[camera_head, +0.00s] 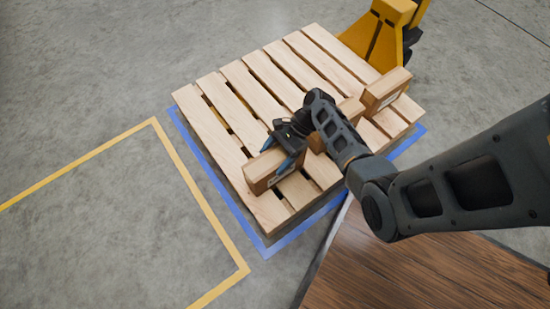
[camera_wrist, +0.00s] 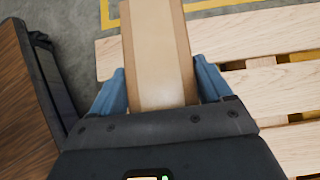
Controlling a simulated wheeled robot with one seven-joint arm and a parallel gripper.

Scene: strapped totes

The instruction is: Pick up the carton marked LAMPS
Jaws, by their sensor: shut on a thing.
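A brown carton (camera_head: 262,171) stands at the near left corner of the wooden pallet. It fills the top middle of the wrist view (camera_wrist: 158,50), between my two blue fingers. My gripper (camera_head: 277,152) is shut on this carton, one finger on each side. Whether the carton touches the pallet is hard to tell. A second carton (camera_head: 386,91) with a pale label stands at the pallet's right side. Another carton (camera_head: 350,110) is partly hidden behind my arm. No marking can be read on any carton, so I cannot tell which says LAMPS.
The wooden pallet (camera_head: 229,98) lies inside a blue floor outline. A yellow pallet truck (camera_head: 382,32) stands behind it. A dark wooden surface (camera_head: 400,268) is at the lower right. The grey floor inside the yellow outline (camera_head: 203,204) at left is clear.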

